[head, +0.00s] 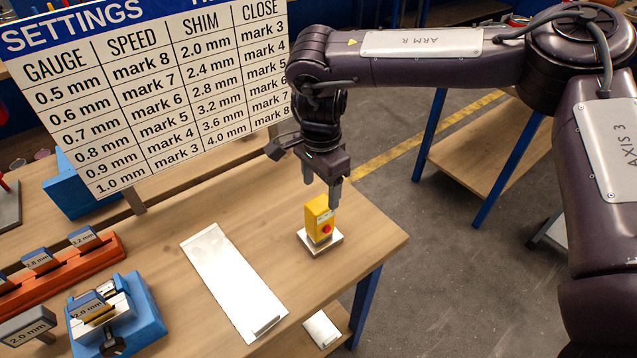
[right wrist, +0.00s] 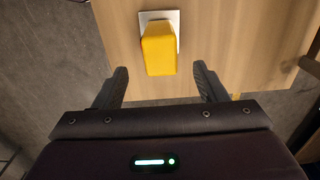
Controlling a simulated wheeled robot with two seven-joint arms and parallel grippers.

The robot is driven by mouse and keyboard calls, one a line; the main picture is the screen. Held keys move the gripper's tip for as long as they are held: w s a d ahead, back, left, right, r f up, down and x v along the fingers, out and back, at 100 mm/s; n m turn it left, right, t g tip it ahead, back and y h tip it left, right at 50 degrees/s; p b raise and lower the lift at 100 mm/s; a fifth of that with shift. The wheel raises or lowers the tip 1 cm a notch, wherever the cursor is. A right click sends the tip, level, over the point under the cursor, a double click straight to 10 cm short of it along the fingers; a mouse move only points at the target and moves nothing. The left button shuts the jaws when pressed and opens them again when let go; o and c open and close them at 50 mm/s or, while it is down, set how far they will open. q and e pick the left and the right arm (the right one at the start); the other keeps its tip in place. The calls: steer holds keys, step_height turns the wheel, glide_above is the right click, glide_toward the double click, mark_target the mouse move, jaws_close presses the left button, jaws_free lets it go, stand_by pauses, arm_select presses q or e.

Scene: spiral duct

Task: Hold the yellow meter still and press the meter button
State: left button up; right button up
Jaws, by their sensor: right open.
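The yellow meter (head: 319,216) stands upright on a small white base plate (head: 310,243) near the right edge of the wooden table. Its red button (head: 326,229) faces the front, and a small display sits above it. My right gripper (head: 322,196) is open and points down at the top of the meter. In the right wrist view the yellow meter (right wrist: 158,48) lies ahead between the lines of the two fingers (right wrist: 161,85), apart from both. My left gripper is not in view.
A settings board (head: 150,90) stands at the back left. A white sheet-like panel (head: 232,280) lies left of the meter. A blue fixture (head: 140,320) and an orange rack (head: 60,275) with labelled blocks are farther left. The table's right edge (head: 390,255) is close to the meter.

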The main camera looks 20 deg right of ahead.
mark_target(320, 203)
step_height(320, 203, down, 8)
steer(key=shift+r+p, duration=0.2)
steer(key=shift+p, duration=0.85)
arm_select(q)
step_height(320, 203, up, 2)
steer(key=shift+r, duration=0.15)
arm_select(e)
steer(key=shift+c, duration=0.4)
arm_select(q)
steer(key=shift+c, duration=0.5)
arm_select(e)
steer(key=c, duration=1.1)
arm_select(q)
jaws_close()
